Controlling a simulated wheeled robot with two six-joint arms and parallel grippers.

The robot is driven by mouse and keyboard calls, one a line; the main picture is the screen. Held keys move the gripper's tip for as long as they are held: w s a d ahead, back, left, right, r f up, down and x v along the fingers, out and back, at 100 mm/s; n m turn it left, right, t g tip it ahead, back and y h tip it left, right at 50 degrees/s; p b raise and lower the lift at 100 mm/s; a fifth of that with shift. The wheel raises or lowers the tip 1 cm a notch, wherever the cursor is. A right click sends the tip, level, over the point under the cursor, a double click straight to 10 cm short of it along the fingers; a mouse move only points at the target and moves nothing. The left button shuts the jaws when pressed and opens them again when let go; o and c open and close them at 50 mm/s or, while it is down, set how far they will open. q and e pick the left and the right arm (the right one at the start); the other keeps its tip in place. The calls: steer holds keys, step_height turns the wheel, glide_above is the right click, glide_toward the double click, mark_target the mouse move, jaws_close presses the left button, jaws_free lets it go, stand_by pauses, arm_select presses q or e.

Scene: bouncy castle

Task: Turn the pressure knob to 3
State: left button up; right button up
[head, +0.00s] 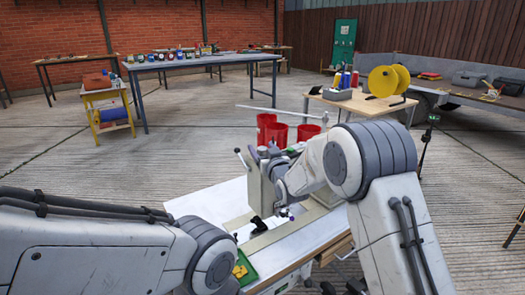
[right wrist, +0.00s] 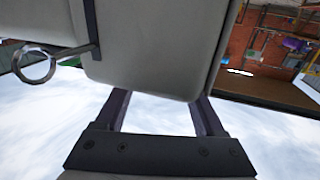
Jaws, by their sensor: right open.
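A beige machine (head: 257,192) stands on the white-topped table in the head view. My right gripper (head: 268,153) is at its top, partly hidden by my own wrist. In the right wrist view, the two dark fingers of my right gripper (right wrist: 160,100) are apart. The machine's pale housing (right wrist: 150,45) fills the view just beyond the fingertips; whether they touch it I cannot tell. I cannot make out the pressure knob or its numbers in either view. My left arm crosses the lower left of the head view, and its gripper is not seen.
A metal ring on a rod (right wrist: 35,65) sticks out beside the housing. A green tray (head: 243,270) lies at the near table edge. Red buckets (head: 277,133) stand behind.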

jaws_close()
steer(key=shift+m+h, duration=0.3)
steer(key=shift+h, duration=0.1)
